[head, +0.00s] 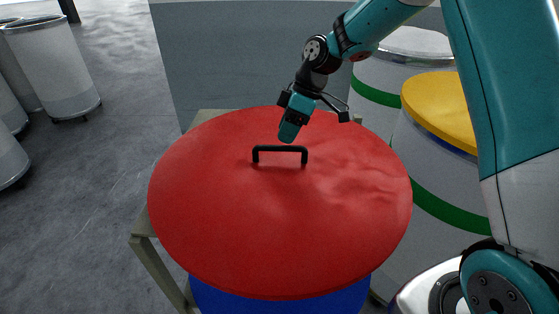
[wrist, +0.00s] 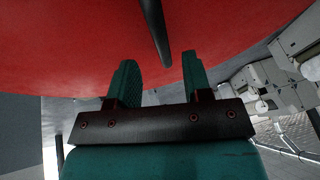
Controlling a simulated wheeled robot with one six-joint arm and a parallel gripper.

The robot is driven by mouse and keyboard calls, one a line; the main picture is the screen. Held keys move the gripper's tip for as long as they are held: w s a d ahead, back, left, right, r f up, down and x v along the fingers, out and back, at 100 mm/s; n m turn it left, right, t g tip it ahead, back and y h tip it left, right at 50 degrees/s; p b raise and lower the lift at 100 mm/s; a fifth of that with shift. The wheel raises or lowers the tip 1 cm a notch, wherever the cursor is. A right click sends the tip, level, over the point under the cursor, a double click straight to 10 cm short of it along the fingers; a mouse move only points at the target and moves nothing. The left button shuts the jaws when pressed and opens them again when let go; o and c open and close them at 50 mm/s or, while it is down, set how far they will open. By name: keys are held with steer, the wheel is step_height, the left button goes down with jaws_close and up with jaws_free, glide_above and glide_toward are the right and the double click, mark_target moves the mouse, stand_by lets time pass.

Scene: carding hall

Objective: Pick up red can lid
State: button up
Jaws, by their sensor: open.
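The red can lid (head: 225,210) is a large round disc with a black bar handle (head: 280,149) near its middle. It lies on top of something blue, whose edge shows below it in the head view. My gripper (head: 290,128) is over the far half of the lid, just behind the handle in the head view, and looks apart from it. In the wrist view my gripper (wrist: 160,78) has its two teal fingers spread with nothing between them. The lid (wrist: 80,45) fills the upper part there, and the handle (wrist: 156,30) shows as a dark bar beyond the fingertips.
A can with a yellow lid (head: 440,103) and green-banded white cans (head: 375,82) stand close on the right. A grey-green frame (head: 155,265) stands under the lid's left side. White cans (head: 52,65) stand at far left. The grey floor (head: 95,200) on the left is clear.

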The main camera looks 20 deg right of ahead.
mark_target(278, 146)
steer(key=p+x, duration=0.2)
steer(key=x, duration=0.2)
steer(key=shift+s+a+f+p, duration=0.1)
steer(key=shift+a+p, duration=0.1)
steer(key=shift+p, duration=0.15)
steer(key=shift+a+f, duration=0.15)
steer(key=shift+f, duration=0.3)
jaws_close()
